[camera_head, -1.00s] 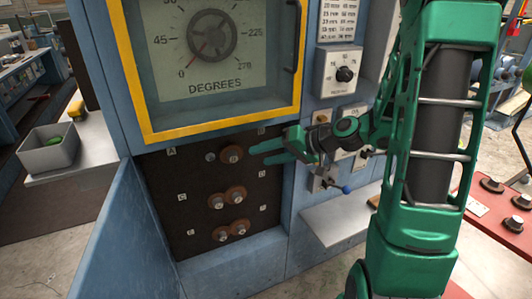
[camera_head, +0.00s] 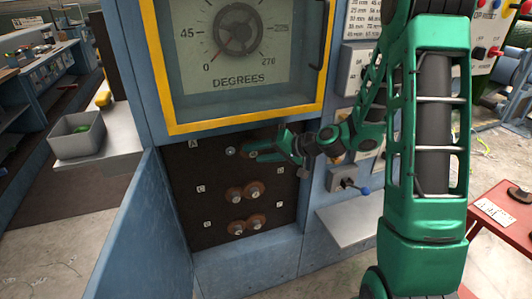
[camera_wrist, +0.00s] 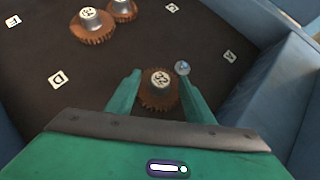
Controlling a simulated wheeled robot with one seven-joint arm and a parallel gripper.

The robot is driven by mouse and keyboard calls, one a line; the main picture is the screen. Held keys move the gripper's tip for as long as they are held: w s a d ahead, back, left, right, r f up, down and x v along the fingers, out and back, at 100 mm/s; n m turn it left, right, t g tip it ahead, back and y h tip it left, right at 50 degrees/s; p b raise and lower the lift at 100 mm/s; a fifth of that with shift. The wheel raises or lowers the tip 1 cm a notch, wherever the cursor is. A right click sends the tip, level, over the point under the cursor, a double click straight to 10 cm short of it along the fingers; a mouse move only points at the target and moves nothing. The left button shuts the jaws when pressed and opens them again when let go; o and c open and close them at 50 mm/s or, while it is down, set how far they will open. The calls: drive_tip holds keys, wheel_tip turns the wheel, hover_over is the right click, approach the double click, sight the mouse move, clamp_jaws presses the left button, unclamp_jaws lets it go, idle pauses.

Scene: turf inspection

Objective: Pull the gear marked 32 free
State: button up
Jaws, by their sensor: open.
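A brown gear (camera_wrist: 158,91) with a pale hub label that looks like 32 sits on the dark panel (camera_head: 185,178), in the top row near label A. In the wrist view it lies between the two green fingers of my gripper (camera_wrist: 159,75). The fingers are open, one on each side; I cannot tell whether they touch it. A bare peg (camera_wrist: 182,68) stands beside the gear, close to one fingertip. In the head view my gripper (camera_head: 254,153) hides most of this gear, and the peg shows to its left.
An open blue door (camera_head: 150,235) stands at the left. The yellow-framed dial (camera_head: 236,50) is above, and a grey shelf (camera_head: 350,218) juts out at the right.

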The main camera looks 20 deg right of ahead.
drive_tip(key=shift+w+a, duration=0.1)
drive_tip(key=shift+c, duration=0.6)
drive_tip(key=c, duration=1)
drive_tip(key=o, duration=0.4)
drive_tip(key=c, duration=0.4)
drive_tip(key=shift+s, duration=1.3)
drive_tip(key=shift+s, duration=2.45)
